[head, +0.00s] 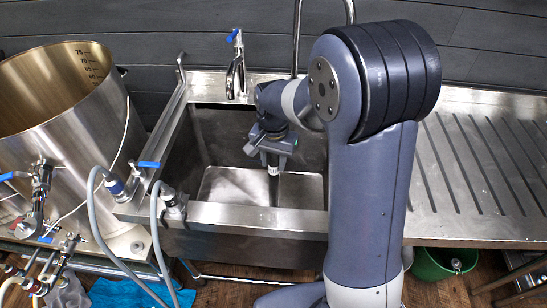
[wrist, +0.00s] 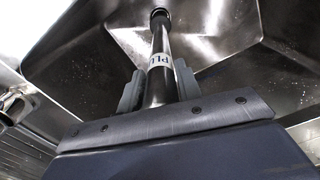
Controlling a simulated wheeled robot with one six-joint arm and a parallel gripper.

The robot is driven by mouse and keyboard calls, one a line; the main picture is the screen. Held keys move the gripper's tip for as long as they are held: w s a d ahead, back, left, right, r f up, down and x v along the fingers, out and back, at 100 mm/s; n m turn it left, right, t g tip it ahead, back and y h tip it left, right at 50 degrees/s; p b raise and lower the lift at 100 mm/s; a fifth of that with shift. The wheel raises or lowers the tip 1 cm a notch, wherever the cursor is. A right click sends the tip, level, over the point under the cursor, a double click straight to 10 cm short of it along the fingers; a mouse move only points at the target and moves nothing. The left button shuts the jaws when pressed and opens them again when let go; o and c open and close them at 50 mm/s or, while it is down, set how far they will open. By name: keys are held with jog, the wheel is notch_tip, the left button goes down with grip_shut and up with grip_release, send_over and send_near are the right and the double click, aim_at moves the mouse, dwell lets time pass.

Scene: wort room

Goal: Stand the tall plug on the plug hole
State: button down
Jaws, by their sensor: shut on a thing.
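The tall plug (wrist: 159,62) is a dark, slim tube with a white label. My gripper (wrist: 160,88) is shut on it, with one grey finger on each side. In the head view my gripper (head: 271,146) is inside the steel sink basin (head: 218,187), with the plug (head: 273,188) hanging below it, roughly upright. The plug's far end is low over the basin floor; I cannot tell whether it touches.
A tap (head: 236,68) with a blue lever stands behind the basin. A large steel pot (head: 62,120) with hoses is at the left. A ribbed drainboard (head: 475,165) lies to the right. A green bucket (head: 440,263) sits below.

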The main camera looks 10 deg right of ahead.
aim_at(274, 187)
jog(key=shift+f+b, duration=4.45)
jog(key=shift+f, duration=2.1)
jog(key=c, duration=0.9)
grip_release()
notch_tip(274, 187, up, 11)
jog(key=shift+f+p, duration=0.1)
jog(key=shift+p, duration=0.5)
jog(key=shift+f, duration=0.1)
notch_tip(274, 187, down, 11)
jog(key=shift+r+b, duration=0.2)
jog(key=shift+b, duration=0.4)
jog(key=shift+r, duration=0.15)
